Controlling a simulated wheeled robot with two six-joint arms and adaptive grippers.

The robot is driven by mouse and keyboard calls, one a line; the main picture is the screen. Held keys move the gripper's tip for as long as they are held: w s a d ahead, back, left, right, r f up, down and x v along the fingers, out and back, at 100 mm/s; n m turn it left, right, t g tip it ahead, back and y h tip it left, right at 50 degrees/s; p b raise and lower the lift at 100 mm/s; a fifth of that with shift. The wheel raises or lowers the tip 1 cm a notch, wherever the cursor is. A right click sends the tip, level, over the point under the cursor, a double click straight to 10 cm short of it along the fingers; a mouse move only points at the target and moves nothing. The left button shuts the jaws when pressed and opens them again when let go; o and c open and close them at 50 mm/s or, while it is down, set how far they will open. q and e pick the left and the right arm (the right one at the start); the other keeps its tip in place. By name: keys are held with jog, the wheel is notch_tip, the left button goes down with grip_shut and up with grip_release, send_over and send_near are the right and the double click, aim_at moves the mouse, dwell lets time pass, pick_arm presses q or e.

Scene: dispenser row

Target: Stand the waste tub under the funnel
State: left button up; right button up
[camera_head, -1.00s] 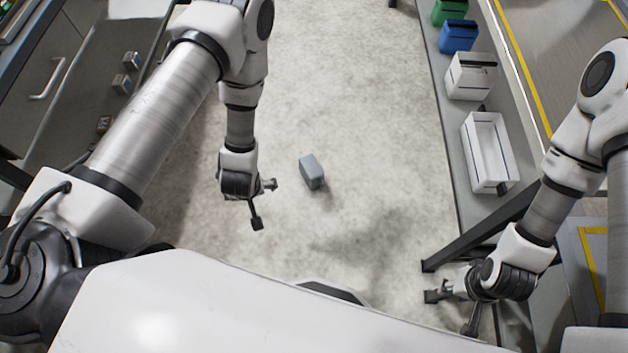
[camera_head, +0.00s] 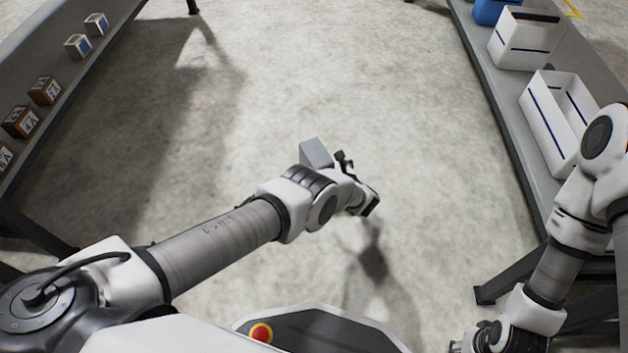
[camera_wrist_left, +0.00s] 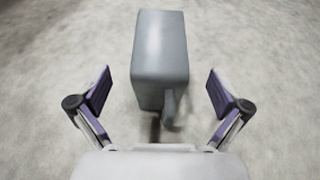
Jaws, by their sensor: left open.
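A grey, box-shaped object (camera_head: 316,153), which looks like the waste tub, is on the bare floor, partly hidden behind my left wrist. In the left wrist view the tub (camera_wrist_left: 160,45) is ahead, roughly centred between the spread fingers, with a handle-like part at its lower right. My left gripper (camera_head: 357,182) is open and empty, close to the tub; whether it touches cannot be told. My right gripper (camera_head: 480,340) is at the bottom edge, partly cut off; its jaws are unclear. No funnel can be made out.
The right shelf (camera_head: 500,125) holds an open white bin (camera_head: 535,105), a white box (camera_head: 522,45) and a blue bin (camera_head: 495,8). The left shelf (camera_head: 45,65) holds several small cubes, including a brown one (camera_head: 44,90).

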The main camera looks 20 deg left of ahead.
aim_at(317, 154)
pick_arm(q)
jog(key=b+x, duration=0.5)
jog(key=x, duration=0.2)
jog(key=shift+w+a+r, duration=0.1)
jog(key=shift+w+a, duration=0.1)
jog(key=shift+a, duration=0.05)
jog(key=shift+r, duration=0.25)
jog(key=c, duration=1.8)
jog(key=shift+r, duration=0.1)
